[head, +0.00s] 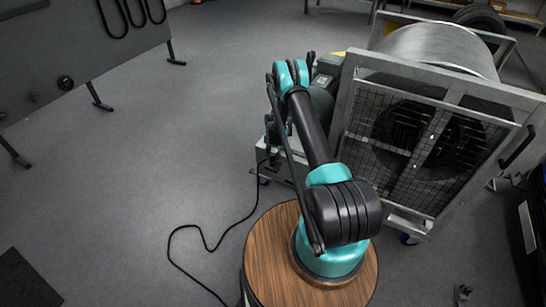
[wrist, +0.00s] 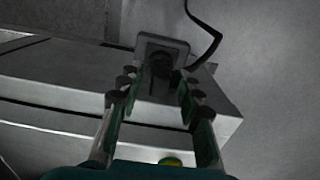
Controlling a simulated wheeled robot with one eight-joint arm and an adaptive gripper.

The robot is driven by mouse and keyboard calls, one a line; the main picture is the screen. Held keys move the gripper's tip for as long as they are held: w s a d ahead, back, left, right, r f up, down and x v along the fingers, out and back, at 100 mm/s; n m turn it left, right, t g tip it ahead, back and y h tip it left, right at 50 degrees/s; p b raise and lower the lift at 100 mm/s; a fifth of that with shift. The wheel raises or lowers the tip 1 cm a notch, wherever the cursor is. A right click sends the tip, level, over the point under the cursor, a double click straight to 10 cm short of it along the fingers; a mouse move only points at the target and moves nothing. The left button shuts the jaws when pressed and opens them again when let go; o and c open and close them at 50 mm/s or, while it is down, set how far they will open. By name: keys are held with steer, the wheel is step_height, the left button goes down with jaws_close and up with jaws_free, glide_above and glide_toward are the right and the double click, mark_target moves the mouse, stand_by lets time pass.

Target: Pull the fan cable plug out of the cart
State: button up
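In the wrist view, a grey socket plate (wrist: 150,43) sits on the side of the pale cart (wrist: 75,80). A dark plug (wrist: 163,62) is in it, and a black cable (wrist: 208,40) runs up and away from there. The two fingers of my gripper (wrist: 165,78) reach to the plug, one on each side, with a gap between them. Whether they touch it is too dark to tell. In the head view, the cable (head: 205,240) runs from the cart's left side (head: 267,158) across the floor.
The large caged fan (head: 430,140) stands right of my arm on a metal frame with castors. A dark panel (head: 75,50) on legs is at the upper left. Grey floor between the panel and the cart is mostly clear except for the cable.

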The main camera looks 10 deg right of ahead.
mark_target(273, 155)
jaws_close()
steer(key=shift+r, duration=0.7)
stand_by(0.6)
steer(key=shift+r, duration=2.1)
